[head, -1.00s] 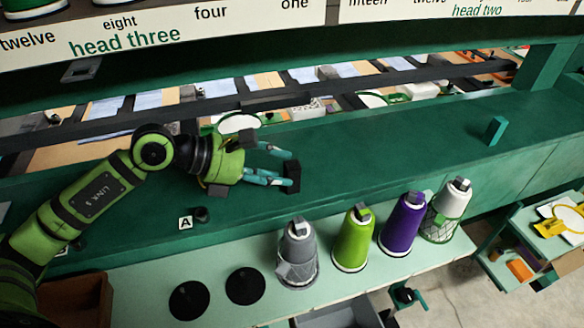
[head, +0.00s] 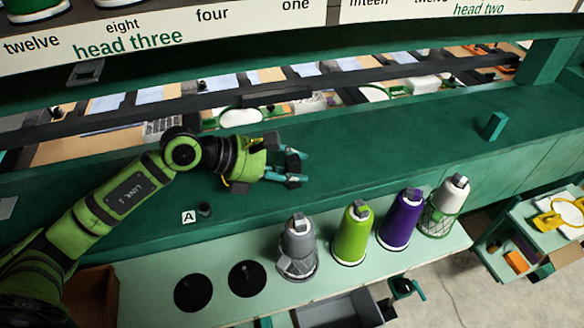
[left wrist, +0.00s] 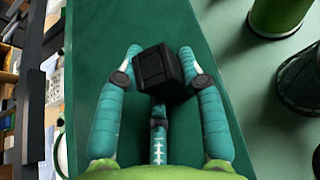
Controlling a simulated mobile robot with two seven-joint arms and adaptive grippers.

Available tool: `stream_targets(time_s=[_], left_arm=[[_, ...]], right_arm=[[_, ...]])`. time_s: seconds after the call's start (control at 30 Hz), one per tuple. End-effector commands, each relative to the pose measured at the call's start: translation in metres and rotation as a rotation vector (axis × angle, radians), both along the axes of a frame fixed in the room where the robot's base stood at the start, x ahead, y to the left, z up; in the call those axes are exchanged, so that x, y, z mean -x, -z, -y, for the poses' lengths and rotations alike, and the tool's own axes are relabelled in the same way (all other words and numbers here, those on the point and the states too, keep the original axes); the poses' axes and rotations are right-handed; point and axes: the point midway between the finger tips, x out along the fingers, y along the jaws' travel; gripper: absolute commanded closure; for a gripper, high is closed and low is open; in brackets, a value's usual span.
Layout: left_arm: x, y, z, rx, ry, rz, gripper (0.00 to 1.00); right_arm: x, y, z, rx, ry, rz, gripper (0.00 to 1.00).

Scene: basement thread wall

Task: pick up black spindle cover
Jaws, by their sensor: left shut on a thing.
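The black spindle cover (left wrist: 158,72) is a small dark block in the left wrist view, between the two teal fingertips. In the head view my left gripper (head: 297,168) is over the green ledge, right of the label A. It is shut on the cover (head: 293,162), which the fingers partly hide. In the left wrist view the cover sits tilted at the fingertips, with green ledge behind it. I cannot tell how far it is above the ledge. My right gripper is not in view.
Grey (head: 298,248), green (head: 352,235), purple (head: 401,220) and white (head: 445,207) thread cones stand on the pale shelf in front. A dark peg (head: 205,209) stands by label A. A green block (head: 494,126) stands at the ledge's right, with clear ledge between.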

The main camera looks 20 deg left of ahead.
Motion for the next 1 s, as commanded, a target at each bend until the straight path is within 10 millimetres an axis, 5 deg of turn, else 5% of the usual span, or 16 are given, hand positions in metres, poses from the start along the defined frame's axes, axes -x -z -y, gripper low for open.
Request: stream_targets(time_s=[0.37, 0.7, 1.0], left_arm=[[-0.001, -0.041, 0.000, -0.002, 0.001, 0.013, 0.78], [0.017, -0.083, 0.070, 0.002, 0.006, 0.010, 0.78], [0.025, -0.104, 0.105, 0.002, 0.002, 0.004, 0.78]], right_arm=[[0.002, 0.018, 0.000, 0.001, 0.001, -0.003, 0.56], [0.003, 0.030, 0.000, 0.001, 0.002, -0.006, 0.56], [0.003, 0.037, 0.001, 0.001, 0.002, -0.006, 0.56]])
